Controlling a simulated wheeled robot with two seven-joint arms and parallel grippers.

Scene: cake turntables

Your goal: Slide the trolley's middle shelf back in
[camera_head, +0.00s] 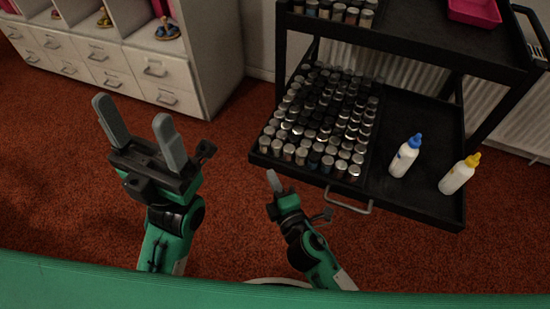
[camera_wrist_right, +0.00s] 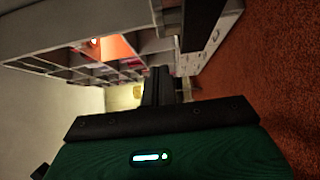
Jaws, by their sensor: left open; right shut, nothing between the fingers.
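The trolley's middle shelf (camera_head: 433,132) is a black tray that sticks out toward me from under the top shelf in the head view. It has a grey bar handle (camera_head: 349,207) on its front edge. Many small jars (camera_head: 318,120) fill its left part. A blue-capped bottle (camera_head: 404,158) and a yellow-capped bottle (camera_head: 458,175) stand upright on its right part. My right gripper (camera_head: 272,177) is shut and empty, just in front of the shelf's front left corner, left of the handle. Its closed fingers (camera_wrist_right: 158,85) show in the right wrist view. My left gripper (camera_head: 133,110) is open and empty, further left over the carpet.
The trolley's top shelf (camera_head: 425,38) holds jars and a pink tray (camera_head: 474,12). A white cabinet with drawers (camera_head: 154,69) stands at the back left. A radiator (camera_head: 515,125) is behind the trolley. Red carpet (camera_head: 60,160) lies open at the left.

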